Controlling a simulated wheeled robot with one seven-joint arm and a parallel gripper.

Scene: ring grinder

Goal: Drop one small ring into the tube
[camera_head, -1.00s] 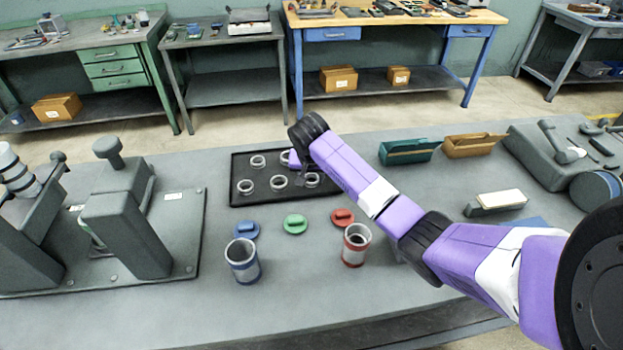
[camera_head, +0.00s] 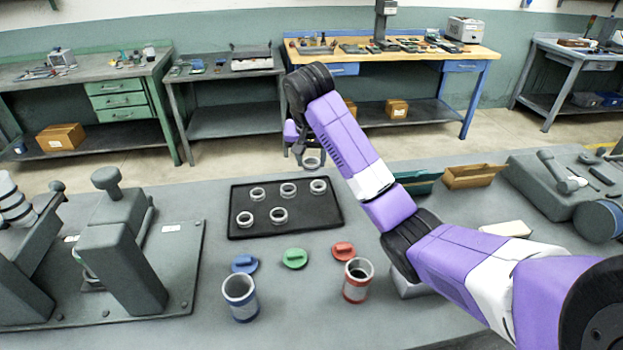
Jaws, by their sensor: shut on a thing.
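My gripper (camera_head: 304,148) is shut on a small metal ring (camera_head: 312,163) and holds it up above the back right of the black tray (camera_head: 301,222). Several more rings (camera_head: 278,215) lie in the tray, in a back row and a front row. Two open grey tubes stand upright on the near part of the bench: a blue-banded tube (camera_head: 240,298) and a red-banded tube (camera_head: 358,280) to its right. Both are apart from my gripper and nearer to me. The fingertips are small and partly hidden by my wrist.
Blue (camera_head: 245,263), green (camera_head: 294,258) and red (camera_head: 343,251) lids lie between tray and tubes. A grey machine (camera_head: 125,245) stands at left. Green (camera_head: 418,184) and brown (camera_head: 473,176) bins stand at back right. My arm crosses the bench's right side.

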